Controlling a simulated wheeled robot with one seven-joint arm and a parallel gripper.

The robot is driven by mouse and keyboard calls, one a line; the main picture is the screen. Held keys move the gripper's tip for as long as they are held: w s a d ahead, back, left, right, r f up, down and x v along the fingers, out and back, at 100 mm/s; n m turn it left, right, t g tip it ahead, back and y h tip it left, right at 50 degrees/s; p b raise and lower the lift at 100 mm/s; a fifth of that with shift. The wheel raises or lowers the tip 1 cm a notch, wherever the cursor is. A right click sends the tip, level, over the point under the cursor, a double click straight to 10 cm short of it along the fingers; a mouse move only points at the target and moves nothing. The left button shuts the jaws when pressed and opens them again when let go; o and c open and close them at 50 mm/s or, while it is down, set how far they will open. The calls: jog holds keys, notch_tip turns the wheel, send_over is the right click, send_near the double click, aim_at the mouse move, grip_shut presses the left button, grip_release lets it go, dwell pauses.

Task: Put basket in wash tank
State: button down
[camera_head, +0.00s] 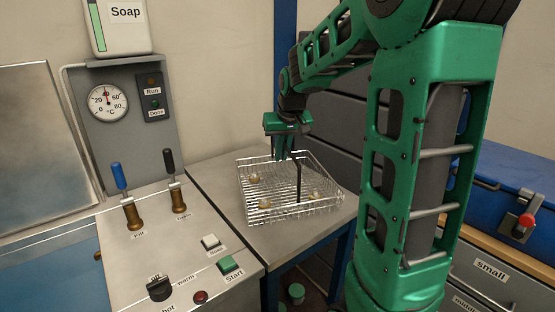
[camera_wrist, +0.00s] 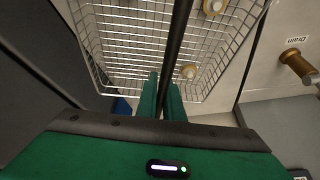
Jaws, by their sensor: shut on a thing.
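The wire basket (camera_head: 318,210) is a shallow silver mesh tray with a dark upright handle (camera_head: 299,180) and a few small brass-coloured parts inside. It is at the metal side table, and I cannot tell whether it rests on it or hangs just above. My gripper (camera_head: 283,155) points down over the basket's far side. In the wrist view my gripper (camera_wrist: 163,85) is shut on the black handle bar (camera_wrist: 178,45), with the basket mesh (camera_wrist: 125,40) beyond. The wash tank's opening is not clearly visible; a raised metal panel (camera_head: 35,140) stands at far left.
A control panel (camera_head: 180,250) with two levers, a knob and buttons lies left of the side table (camera_head: 215,172). A gauge (camera_head: 108,103) and a soap container (camera_head: 118,28) stand behind it. A blue case (camera_head: 500,180) sits on drawers at right.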

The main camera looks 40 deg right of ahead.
jog(key=shift+f, duration=0.75)
jog(key=c, duration=1.9)
grip_release()
jog(key=shift+o, duration=0.4)
jog(key=v, duration=1.1)
jog(key=shift+s+a+r, duration=0.2)
jog(key=shift+r, duration=0.15)
jog(key=shift+x, duration=0.8)
jog(key=x, duration=0.4)
jog(key=shift+w+d+f, duration=0.15)
jog(key=shift+d+f, duration=0.05)
jog(key=shift+d, duration=0.05)
jog(key=shift+x, duration=2.95)
